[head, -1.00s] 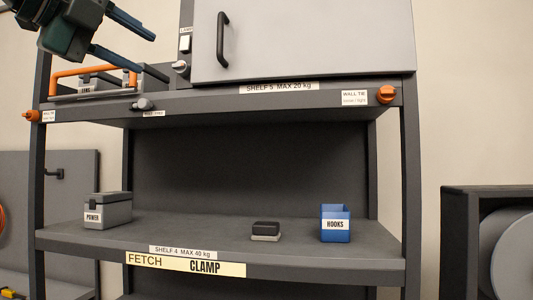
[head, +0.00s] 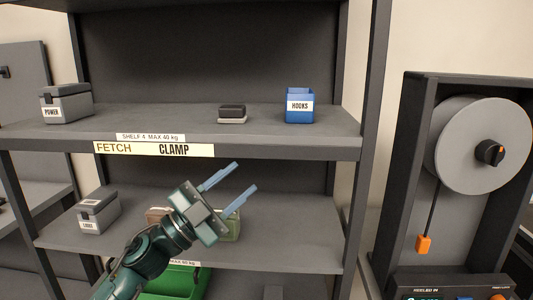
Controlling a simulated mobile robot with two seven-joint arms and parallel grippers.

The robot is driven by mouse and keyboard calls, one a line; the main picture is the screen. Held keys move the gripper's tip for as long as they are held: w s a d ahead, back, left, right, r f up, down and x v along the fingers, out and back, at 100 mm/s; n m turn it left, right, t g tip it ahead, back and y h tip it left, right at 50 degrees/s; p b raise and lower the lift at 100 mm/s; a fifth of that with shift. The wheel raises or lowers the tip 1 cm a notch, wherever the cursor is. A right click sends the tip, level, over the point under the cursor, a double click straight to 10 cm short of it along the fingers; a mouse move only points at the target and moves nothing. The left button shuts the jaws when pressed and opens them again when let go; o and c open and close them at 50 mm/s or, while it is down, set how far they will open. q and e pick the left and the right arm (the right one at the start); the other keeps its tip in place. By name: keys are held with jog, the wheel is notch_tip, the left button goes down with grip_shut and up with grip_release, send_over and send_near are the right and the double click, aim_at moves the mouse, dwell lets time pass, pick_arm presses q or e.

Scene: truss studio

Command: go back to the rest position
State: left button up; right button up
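My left gripper (head: 229,182) shows in the head view in front of the lower shelf. Its two blue-grey fingers are spread apart and point up and to the right, with nothing between them. It hides part of a green box and a brown item on the lower shelf behind it. My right gripper is not in the head view.
A shelf rack (head: 365,100) stands ahead. Its upper shelf holds a grey POWER box (head: 70,104), a small black-and-grey block (head: 232,114) and a blue HOOKS bin (head: 299,108). A grey box (head: 98,212) sits lower left. A reel unit (head: 480,145) stands at right.

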pick_arm(q)
jog(key=s+a+f+n+t+y, duration=0.1)
jog(key=s+a+f+n+y, duration=0.15)
jog(key=f+n+y, duration=0.45)
jog(key=s+a+f+n+t+y, duration=0.2)
jog(key=s+f+n, duration=0.15)
jog(key=f, duration=0.65)
jog(key=s+a+f+n+t+y, duration=0.1)
jog(key=s+a+f+n+y, duration=0.1)
jog(key=f+n+y, duration=0.5)
jog(key=s+a+f+n+g, duration=0.1)
jog(key=s+f+g, duration=0.5)
jog(key=s+f, duration=1)
jog(key=shift+a+f+y+p, duration=0.35)
jog(key=shift+a+y, duration=0.05)
jog(key=shift+a, duration=0.05)
jog(key=shift+s+n, duration=0.1)
jog(key=shift+n, duration=0.15)
